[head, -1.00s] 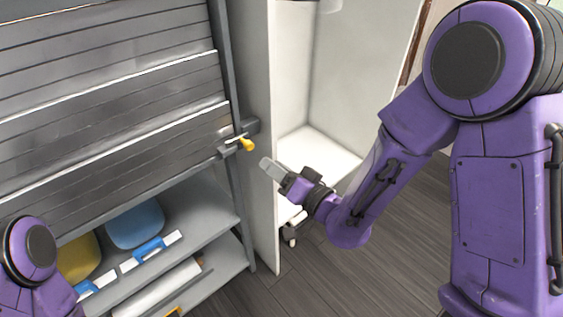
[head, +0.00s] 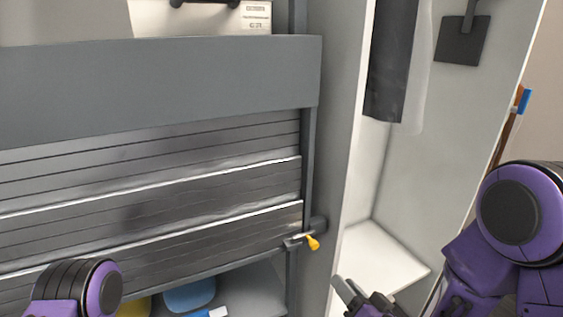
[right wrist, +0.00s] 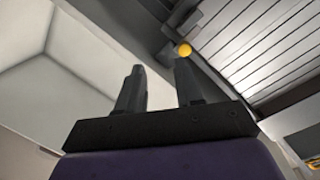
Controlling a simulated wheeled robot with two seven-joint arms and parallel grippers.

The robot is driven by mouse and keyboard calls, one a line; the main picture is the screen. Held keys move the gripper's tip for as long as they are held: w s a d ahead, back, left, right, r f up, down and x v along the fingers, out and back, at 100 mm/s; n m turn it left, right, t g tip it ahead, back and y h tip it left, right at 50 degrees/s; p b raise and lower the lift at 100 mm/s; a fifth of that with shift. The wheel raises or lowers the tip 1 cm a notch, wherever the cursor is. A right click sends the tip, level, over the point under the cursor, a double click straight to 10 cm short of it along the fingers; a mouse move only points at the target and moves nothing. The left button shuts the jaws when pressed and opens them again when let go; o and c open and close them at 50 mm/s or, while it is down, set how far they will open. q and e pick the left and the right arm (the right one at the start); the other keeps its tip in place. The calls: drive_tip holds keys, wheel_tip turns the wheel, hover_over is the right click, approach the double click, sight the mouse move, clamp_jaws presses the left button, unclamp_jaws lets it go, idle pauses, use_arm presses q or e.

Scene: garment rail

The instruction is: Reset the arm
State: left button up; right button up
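My purple right arm comes in at the lower right of the head view. Its gripper (head: 346,290) is at the bottom edge, in front of the white cabinet's opening, below and right of a yellow-tipped latch (head: 313,242). In the right wrist view the two dark fingers (right wrist: 158,88) stand apart with nothing between them. The right gripper is open and empty, clear of the latch's yellow knob (right wrist: 184,50). Only a purple joint of my left arm (head: 85,290) shows at the lower left; the left gripper is out of view.
A grey slatted shutter (head: 150,195) fills the left, with a shelf (head: 255,290) below it holding a blue item (head: 190,295). The white cabinet (head: 345,110) stands to the right, with dark hanging cloth (head: 392,65) inside. Its lower floor (head: 385,255) is bare.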

drive_tip(key=s+d+f+m+g+h, duration=0.1)
drive_tip(key=s+d+f+g+h, duration=0.3)
drive_tip(key=f, duration=0.5)
drive_tip(key=s+d+f+m+g+h, duration=0.1)
drive_tip(key=s+d+f+g+h, duration=0.3)
drive_tip(key=s+f, duration=0.4)
drive_tip(key=s+d+f+g, duration=0.2)
drive_tip(key=s+f, duration=0.2)
drive_tip(key=s, duration=0.3)
drive_tip(key=s+d+f+g, duration=0.2)
drive_tip(key=s+f, duration=0.3)
drive_tip(key=s, duration=0.1)
drive_tip(key=shift+s+d+f+m+g+h, duration=0.2)
drive_tip(key=shift+s+f+m+g+h, duration=0.1)
drive_tip(key=shift+s+m, duration=0.1)
